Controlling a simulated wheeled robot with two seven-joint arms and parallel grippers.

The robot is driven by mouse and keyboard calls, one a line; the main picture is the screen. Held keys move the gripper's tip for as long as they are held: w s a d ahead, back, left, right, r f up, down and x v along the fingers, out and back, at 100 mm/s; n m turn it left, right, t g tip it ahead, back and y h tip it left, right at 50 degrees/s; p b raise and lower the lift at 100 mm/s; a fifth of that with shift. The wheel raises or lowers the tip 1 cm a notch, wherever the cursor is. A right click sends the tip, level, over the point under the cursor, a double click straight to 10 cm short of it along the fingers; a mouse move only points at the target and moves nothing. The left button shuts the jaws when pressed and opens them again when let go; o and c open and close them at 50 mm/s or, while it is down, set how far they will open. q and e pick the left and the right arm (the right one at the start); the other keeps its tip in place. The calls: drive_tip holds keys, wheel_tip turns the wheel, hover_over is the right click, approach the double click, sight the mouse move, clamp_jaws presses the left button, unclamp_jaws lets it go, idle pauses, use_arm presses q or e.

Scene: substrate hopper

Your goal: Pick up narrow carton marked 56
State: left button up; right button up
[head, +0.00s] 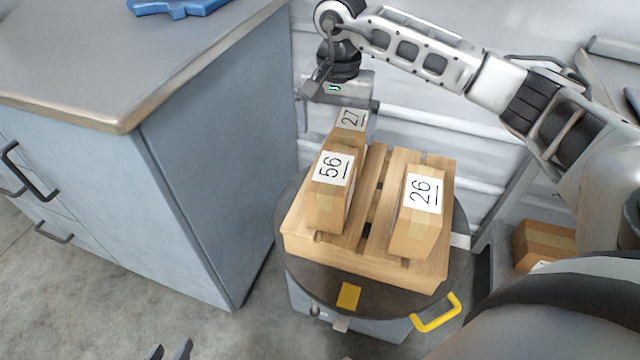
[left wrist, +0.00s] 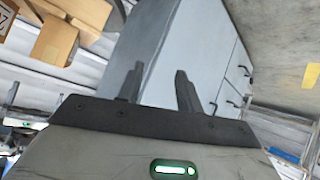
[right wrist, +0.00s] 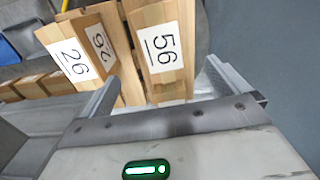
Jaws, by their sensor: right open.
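The narrow carton marked 56 (head: 327,208) stands on a wooden pallet (head: 372,258), a white label on its top. The carton marked 26 (head: 412,235) stands to the right, with a gap between. In the right wrist view, the carton marked 56 (right wrist: 163,84) shows between the open fingers (right wrist: 160,75); contact is not clear. My left gripper (head: 169,350) is open and empty at the bottom edge, far from the cartons.
The pallet rests on a dark round table (head: 322,284) with a yellow handle (head: 437,313). A grey-blue cabinet (head: 205,170) stands close on the left, with a blue part (head: 178,6) on top. Another carton (head: 540,243) lies at the right. Floor at lower left is free.

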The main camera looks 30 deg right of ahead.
sight(333, 169)
drive_tip(key=shift+w+f+b, duration=0.15)
drive_tip(key=shift+f+b, duration=0.05)
drive_tip(key=shift+f, duration=0.45)
drive_tip(key=shift+w+f+b, duration=0.15)
drive_tip(key=shift+f, duration=0.45)
wheel_tip(333, 169, down, 8)
drive_tip(key=shift+s+b, duration=0.1)
drive_tip(key=shift+b, duration=0.6)
wheel_tip(333, 169, down, 6)
drive_tip(key=shift+d+r+b, duration=0.1)
drive_tip(key=shift+d+b, duration=0.05)
drive_tip(key=shift+b, duration=0.55)
drive_tip(key=shift+f, duration=0.3)
use_arm(q)
drive_tip(key=shift+w+d+r+t+h, duration=0.2)
drive_tip(key=shift+w+d+t+h, duration=0.3)
drive_tip(key=shift+w+d+t, duration=0.15)
use_arm(e)
drive_tip(key=c, duration=1.3)
use_arm(q)
drive_tip(key=shift+f, duration=0.15)
use_arm(e)
drive_tip(key=shift+r, duration=0.15)
drive_tip(key=shift+c, duration=0.7)
